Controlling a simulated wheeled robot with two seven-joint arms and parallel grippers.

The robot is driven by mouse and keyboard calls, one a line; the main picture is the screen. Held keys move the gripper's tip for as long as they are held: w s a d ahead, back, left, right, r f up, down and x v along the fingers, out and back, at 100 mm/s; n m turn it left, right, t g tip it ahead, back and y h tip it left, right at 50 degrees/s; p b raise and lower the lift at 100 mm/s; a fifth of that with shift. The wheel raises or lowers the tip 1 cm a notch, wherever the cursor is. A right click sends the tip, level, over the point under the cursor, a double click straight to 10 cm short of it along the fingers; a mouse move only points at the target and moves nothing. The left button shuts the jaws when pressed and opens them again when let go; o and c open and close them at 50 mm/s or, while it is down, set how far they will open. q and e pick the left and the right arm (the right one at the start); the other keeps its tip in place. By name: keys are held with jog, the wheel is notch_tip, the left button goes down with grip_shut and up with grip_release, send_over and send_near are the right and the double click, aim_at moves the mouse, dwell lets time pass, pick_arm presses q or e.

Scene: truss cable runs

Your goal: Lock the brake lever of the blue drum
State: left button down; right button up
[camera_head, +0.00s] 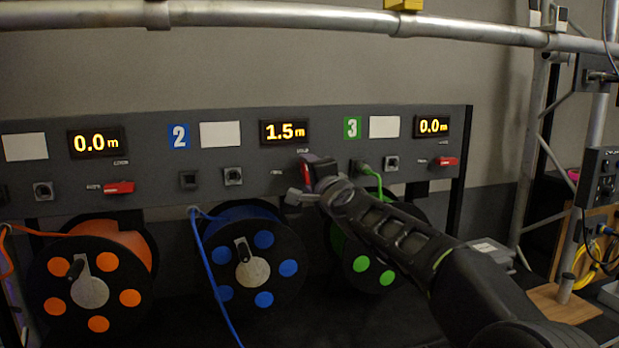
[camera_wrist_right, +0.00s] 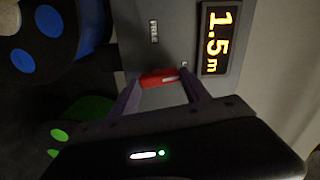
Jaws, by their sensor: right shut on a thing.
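The blue drum (camera_head: 288,268) stands below the panel under the "2" sign, with a blue cable running off it. Its red brake lever (camera_wrist_right: 158,77) sits on the panel below the 1.5 m display. The lever stands roughly upright, towards the small label above it, unlike the levers of the other drums, which lie level. My right gripper (camera_head: 308,182) is shut on this lever and hides much of it in the head view. My left gripper is not in view.
The orange drum (camera_head: 127,241) is at left with its red lever (camera_head: 118,188). The green drum (camera_head: 346,245) is partly behind my right arm, with its red lever (camera_head: 446,161) above. A metal truss tube (camera_head: 270,15) crosses above the panel (camera_head: 65,183).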

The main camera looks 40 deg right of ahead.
jog(key=shift+m, duration=0.9)
jog(key=o, duration=1.4)
jog(key=shift+s, duration=0.1)
jog(key=v, duration=0.7)
jog(key=shift+s+a+b, duration=0.1)
jog(key=shift+s+b, duration=0.2)
jog(key=shift+b, duration=0.05)
